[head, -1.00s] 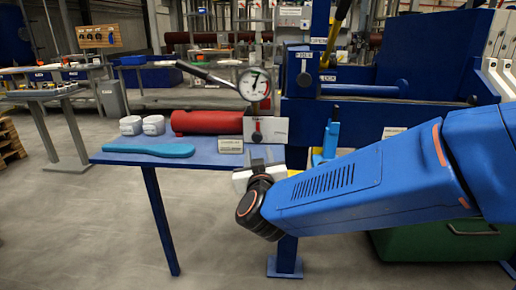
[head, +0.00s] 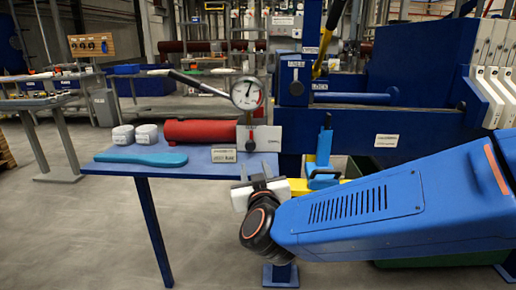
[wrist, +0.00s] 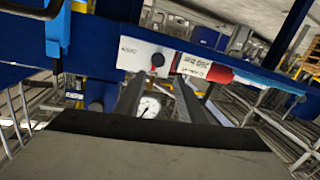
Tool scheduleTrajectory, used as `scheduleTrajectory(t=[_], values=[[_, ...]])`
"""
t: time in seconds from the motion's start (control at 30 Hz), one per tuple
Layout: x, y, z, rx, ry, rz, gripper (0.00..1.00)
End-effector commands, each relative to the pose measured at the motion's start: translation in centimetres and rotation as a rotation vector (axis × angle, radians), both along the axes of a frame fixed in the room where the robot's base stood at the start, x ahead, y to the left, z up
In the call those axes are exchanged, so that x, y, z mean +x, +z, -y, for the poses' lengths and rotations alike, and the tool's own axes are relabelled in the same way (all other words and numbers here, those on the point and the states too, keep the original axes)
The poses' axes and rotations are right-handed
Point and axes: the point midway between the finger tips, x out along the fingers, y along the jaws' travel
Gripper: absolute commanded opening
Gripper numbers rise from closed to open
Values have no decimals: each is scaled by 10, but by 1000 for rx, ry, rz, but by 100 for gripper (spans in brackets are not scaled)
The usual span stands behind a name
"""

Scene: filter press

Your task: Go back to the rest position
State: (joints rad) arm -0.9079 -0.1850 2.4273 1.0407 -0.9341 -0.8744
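My gripper (head: 258,172) is in front of the blue side table's right end, with its fingers pointing up and away from me. In the wrist view its two dark fingers (wrist: 158,98) stand apart with nothing held between them. A pressure gauge (wrist: 149,107) shows through the gap, some way beyond the fingers. My blue arm reaches in from the right and hides part of the press frame. The gauge (head: 247,93), with its black-gripped lever, stands beside the red cylinder (head: 200,131).
The blue table (head: 205,172) carries a turquoise flat tool (head: 140,159) and two white tubs (head: 146,134). The blue press frame, with a blue-and-yellow handle (head: 323,160), stands close to my arm. Open grey floor lies at the front left.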

Motion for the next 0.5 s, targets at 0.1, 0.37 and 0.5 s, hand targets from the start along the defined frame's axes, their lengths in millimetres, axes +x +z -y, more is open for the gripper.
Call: scheduleTrajectory(t=[0.1, 0.37, 0.5], values=[[5, 4, 14, 43, 65, -45, 36], [-6, -1, 49, 97, 208, -198, 36], [-22, -12, 75, 99, 248, -303, 36]])
